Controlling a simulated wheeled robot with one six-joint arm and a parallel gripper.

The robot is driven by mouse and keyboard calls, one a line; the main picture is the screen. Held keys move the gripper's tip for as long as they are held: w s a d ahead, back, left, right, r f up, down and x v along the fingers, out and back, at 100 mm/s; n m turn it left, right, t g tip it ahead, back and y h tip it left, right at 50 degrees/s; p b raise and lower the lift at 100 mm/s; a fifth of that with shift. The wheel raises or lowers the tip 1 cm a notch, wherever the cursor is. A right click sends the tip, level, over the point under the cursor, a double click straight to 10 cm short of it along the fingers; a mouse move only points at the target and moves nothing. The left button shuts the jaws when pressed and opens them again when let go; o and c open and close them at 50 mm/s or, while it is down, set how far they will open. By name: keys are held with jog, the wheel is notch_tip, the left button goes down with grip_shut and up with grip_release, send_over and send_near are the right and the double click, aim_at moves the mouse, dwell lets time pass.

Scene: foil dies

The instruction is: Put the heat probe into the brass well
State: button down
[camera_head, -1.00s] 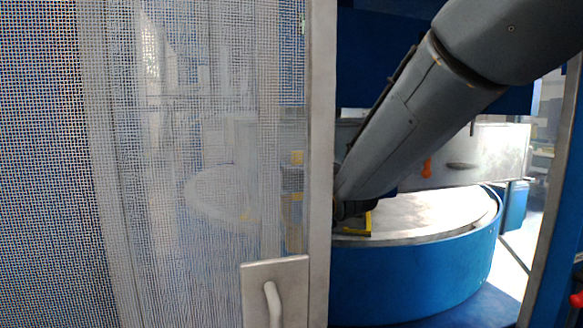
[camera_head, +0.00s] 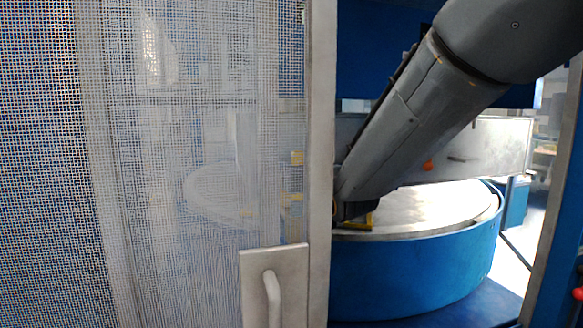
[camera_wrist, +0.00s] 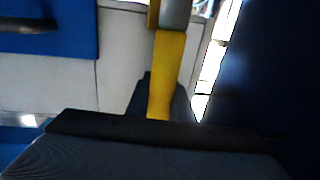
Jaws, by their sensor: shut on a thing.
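My gripper (camera_wrist: 166,24) shows in the wrist view as yellow finger parts. It is shut on a smooth grey piece (camera_wrist: 176,12) at the top edge, which looks like the heat probe; most of it is out of frame. In the head view my arm reaches down to the left behind the door post, and a yellow part (camera_head: 362,221) shows at its end. More yellow parts (camera_head: 296,158) show faintly through the mesh. I cannot make out the brass well in either view.
A mesh door (camera_head: 190,130) with a metal handle (camera_head: 271,295) covers the left half of the head view. Its upright post (camera_head: 320,130) stands close by my forearm. A blue drum (camera_head: 420,265) with a pale round top lies below the arm. A blue upright edges the right side.

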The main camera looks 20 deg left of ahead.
jog(key=shift+f+b, duration=1.35)
jog(key=shift+f, duration=0.35)
jog(key=c, duration=1.5)
grip_release()
jog(key=b+v, duration=0.1)
jog(key=v, duration=0.6)
jog(key=shift+s+d+b, duration=0.25)
jog(key=shift+s+b, duration=0.1)
jog(key=shift+b, duration=0.05)
jog(key=shift+d+r, duration=0.1)
